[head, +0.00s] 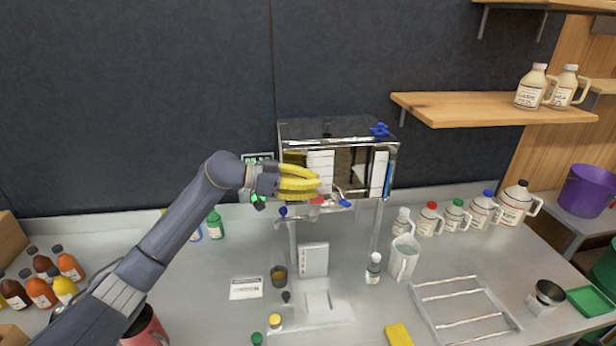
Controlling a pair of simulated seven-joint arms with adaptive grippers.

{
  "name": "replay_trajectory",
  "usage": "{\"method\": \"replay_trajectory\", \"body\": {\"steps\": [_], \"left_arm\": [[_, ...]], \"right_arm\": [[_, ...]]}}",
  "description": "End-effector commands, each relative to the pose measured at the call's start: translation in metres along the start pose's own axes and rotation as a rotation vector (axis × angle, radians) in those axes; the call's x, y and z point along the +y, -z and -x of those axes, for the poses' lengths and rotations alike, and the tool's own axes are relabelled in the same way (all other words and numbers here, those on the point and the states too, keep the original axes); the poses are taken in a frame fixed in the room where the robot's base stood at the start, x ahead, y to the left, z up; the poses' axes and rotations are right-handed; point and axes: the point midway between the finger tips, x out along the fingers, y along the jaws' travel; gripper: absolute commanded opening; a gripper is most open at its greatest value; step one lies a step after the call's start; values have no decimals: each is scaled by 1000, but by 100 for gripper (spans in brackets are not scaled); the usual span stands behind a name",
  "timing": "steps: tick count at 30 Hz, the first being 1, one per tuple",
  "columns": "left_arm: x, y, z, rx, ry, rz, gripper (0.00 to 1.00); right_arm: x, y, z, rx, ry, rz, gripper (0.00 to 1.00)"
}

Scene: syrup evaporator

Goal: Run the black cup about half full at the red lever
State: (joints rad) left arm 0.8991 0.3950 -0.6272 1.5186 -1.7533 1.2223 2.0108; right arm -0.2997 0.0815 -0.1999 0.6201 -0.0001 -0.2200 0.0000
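The evaporator (337,128) is a shiny metal box on legs at the back of the bench. A red lever (317,201) sits on the front of its lower edge. My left gripper (319,183), with yellow fingers, is in front of the box, just above the red lever in the picture; I cannot tell whether it touches it. Its fingers look close together, and their gap is unclear. A small dark cup (279,276) with something amber in it stands on the bench left of the grey-white stand (313,260); it looks like the black cup. My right gripper is out of view.
Blue levers (345,203) (283,211) flank the red one. A white pitcher (404,262) and small bottle (374,268) stand to the right, beside a wire rack (452,296). A white card (246,288) lies left of the cup. Several jugs (430,218) line the back right.

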Motion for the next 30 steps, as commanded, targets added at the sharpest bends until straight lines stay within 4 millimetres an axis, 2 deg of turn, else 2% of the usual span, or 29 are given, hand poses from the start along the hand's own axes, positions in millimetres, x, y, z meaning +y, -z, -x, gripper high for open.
{"method": "replay_trajectory", "body": {"steps": [6, 19, 30], "left_arm": [[0, -10, -3, 0, -1, 0, 0], [1, -12, -3, 0, 1, -7, 0], [12, -35, -8, 0, 81, -330, 0]], "right_arm": [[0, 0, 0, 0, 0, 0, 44], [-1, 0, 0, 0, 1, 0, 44], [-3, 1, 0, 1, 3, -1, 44]]}}
